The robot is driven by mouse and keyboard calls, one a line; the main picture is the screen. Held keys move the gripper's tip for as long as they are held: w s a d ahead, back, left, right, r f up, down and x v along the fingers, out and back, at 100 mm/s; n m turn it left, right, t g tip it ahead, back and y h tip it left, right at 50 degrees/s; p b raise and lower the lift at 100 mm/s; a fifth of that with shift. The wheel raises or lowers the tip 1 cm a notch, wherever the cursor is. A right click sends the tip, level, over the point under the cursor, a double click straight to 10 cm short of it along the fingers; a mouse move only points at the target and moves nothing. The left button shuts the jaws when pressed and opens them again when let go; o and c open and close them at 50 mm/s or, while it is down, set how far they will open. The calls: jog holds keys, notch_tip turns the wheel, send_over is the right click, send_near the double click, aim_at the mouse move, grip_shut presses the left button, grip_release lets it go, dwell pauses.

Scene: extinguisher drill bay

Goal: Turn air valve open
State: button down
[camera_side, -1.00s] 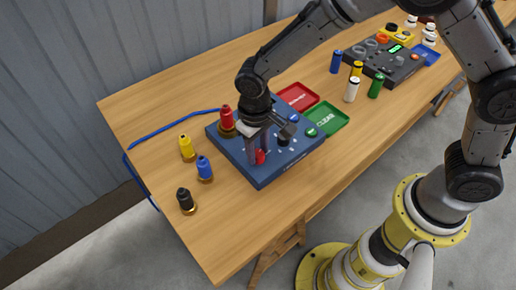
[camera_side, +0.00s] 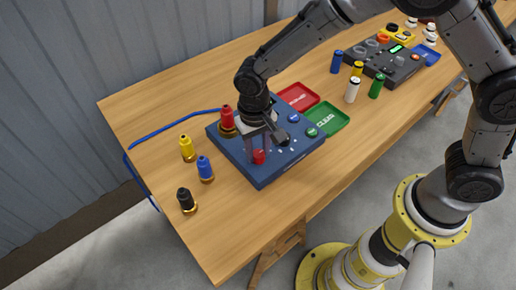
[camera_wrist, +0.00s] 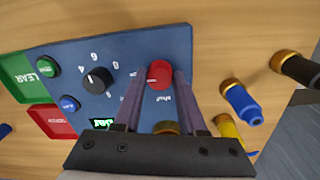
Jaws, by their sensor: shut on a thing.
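The air valve looks to be the red knob (camera_side: 259,157) on the blue panel box (camera_side: 262,178). In the wrist view the red knob (camera_wrist: 159,74) sits near the edge of the panel face (camera_wrist: 125,45), with small white lettering beside it that reads upside down. My gripper (camera_side: 260,155) is down at the panel, and in the wrist view my gripper (camera_wrist: 160,76) has one finger on each side of the knob, shut on it. The knob's exact angle is hard to tell.
A black numbered dial (camera_wrist: 97,80), a green button (camera_wrist: 47,68) and a blue button (camera_wrist: 69,103) share the panel. A red-topped fitting (camera_side: 227,118) stands near its left edge. Yellow (camera_side: 187,148), blue (camera_side: 204,168) and black (camera_side: 186,201) fittings stand left. Red (camera_side: 299,97) and green (camera_side: 327,118) trays lie behind.

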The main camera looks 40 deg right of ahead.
aim_at(256, 155)
jog(key=shift+w+r, duration=0.1)
jog(key=shift+c, duration=2.3)
grip_release()
notch_tip(256, 155, up, 14)
jog(key=shift+a, duration=0.3)
